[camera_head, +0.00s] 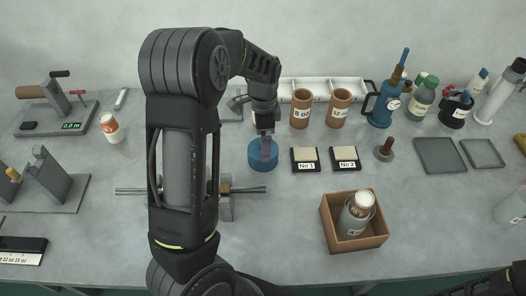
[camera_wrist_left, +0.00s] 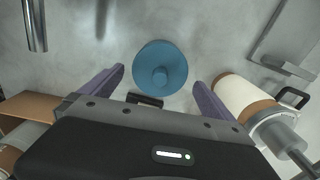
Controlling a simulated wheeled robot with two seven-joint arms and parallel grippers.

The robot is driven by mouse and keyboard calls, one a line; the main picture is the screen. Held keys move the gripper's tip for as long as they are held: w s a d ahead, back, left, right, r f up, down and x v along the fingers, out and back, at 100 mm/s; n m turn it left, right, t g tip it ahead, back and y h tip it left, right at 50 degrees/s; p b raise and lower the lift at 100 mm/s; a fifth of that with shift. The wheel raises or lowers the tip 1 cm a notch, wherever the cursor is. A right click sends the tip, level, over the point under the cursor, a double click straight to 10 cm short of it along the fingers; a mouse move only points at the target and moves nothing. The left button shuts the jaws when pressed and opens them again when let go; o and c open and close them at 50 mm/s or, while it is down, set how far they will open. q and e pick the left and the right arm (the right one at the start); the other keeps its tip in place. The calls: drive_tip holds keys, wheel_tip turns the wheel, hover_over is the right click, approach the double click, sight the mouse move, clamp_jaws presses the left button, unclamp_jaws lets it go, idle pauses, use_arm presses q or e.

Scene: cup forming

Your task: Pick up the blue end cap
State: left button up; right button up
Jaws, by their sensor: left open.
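The blue end cap (camera_head: 259,158) is a round blue disc standing on the grey table near the middle in the head view. In the left wrist view the blue end cap (camera_wrist_left: 160,62) shows from above, with a small knob at its centre. My left gripper (camera_head: 266,146) points down over it. In the left wrist view my left gripper's purple fingers (camera_wrist_left: 160,85) are spread apart, one on each side of the cap, with nothing between them seen held. I cannot tell the exact height of the fingertips. My right gripper is not clearly in view; only a dark arm part shows at lower right.
Two labelled blocks, No 1 (camera_head: 306,160) and No 2 (camera_head: 345,159), stand right of the cap. Brown cups (camera_head: 302,108) stand behind. A wooden box (camera_head: 326,222) with a jar is at front right. A metal rod fixture (camera_head: 226,205) lies in front. Open table lies between.

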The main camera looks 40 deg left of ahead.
use_arm(q)
wheel_tip(320, 180, down, 5)
drive_tip(key=b, duration=0.2)
drive_tip(key=shift+b, duration=0.3)
drive_tip(key=shift+r, duration=0.1)
drive_tip(key=shift+c, duration=0.2)
drive_tip(key=c, duration=1)
drive_tip(key=shift+c, duration=0.2)
drive_tip(key=shift+r, duration=0.1)
